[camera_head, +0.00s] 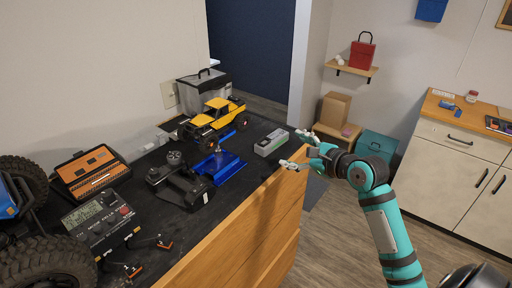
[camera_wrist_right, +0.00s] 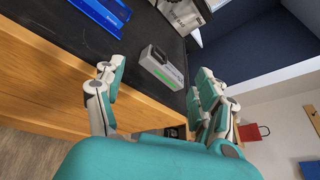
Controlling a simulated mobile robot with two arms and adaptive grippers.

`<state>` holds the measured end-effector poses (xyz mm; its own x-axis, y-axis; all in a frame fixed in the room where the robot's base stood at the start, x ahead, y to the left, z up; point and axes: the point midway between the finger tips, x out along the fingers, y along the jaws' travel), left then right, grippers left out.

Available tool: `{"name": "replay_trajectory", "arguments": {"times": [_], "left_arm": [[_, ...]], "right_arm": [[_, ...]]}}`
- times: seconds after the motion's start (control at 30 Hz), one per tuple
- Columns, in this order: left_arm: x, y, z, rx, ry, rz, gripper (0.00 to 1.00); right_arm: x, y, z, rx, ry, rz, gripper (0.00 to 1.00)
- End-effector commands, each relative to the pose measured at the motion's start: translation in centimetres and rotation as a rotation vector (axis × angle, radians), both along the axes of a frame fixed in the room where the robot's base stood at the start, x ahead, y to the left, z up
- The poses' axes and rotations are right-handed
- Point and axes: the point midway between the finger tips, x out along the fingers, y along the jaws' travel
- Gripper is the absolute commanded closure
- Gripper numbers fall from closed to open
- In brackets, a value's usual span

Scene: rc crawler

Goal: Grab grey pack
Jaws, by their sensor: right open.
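The grey pack (camera_head: 271,142) is a small light grey box with a green stripe and dark marking. It lies on the black top of the workbench near its right front edge. In the right wrist view the grey pack (camera_wrist_right: 162,67) shows between and beyond the finger ends. My right gripper (camera_head: 293,149) is open and empty, just right of the pack at the bench edge. In the right wrist view its fingers (camera_wrist_right: 158,82) are spread wide on either side of the pack, with no contact visible. My left gripper is not in view.
A blue stand (camera_head: 217,166) and a yellow crawler (camera_head: 214,122) are left of the pack. A black transmitter (camera_head: 180,182), a meter (camera_head: 100,220) and an orange tool case (camera_head: 92,172) are further left. Bare black top lies around the pack.

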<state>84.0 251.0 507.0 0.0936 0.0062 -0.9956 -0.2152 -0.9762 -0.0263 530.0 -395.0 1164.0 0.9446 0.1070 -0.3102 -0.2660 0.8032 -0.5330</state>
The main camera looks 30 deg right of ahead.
Motion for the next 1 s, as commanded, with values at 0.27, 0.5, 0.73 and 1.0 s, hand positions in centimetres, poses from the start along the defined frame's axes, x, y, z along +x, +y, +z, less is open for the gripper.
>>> {"name": "replay_trajectory", "arguments": {"times": [0.27,0.5,0.73,1.0], "left_arm": [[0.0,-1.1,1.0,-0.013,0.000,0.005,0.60],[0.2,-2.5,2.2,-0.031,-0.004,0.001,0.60],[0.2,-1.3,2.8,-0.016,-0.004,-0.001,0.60],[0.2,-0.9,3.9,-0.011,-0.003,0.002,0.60]], "right_arm": [[2.5,0.4,-1.4,0.064,0.037,-0.004,0.28],[7.5,1.1,-3.1,0.062,0.036,-0.004,0.28],[10.4,1.4,-4.4,0.060,0.036,-0.004,0.28],[12.7,1.6,-4.9,0.059,0.037,-0.004,0.28]]}}
